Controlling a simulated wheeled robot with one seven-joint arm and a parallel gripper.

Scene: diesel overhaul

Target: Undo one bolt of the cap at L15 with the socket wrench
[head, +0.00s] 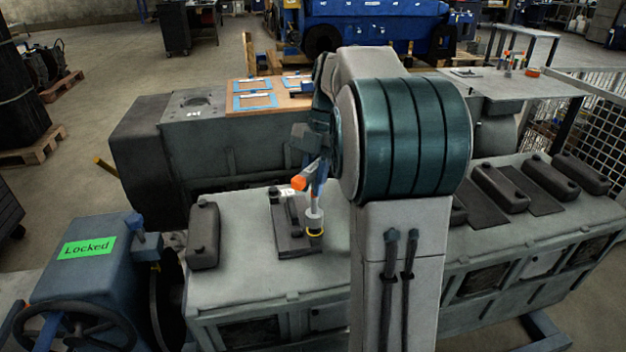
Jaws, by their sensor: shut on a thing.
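My gripper (319,172) is small in the head view, at the left of my large arm. It points down and is shut on the socket wrench (314,215). The wrench has an orange handle end (299,183), a pale grey shaft and a yellow ring near its lower end. It stands roughly upright over the right side of an uncovered dark bay (288,228) on the grey engine block. Whether the socket sits on a bolt cannot be told. A raised dark part shows in the bay; no L15 mark is readable and single bolts are too small to make out.
My arm hides the block's middle. Dark covers (204,236) sit on the block, several more at the right (500,188). A blue unit with a green "Locked" sign (87,247) stands at the left. Behind is a grey casing with a wooden board (268,108).

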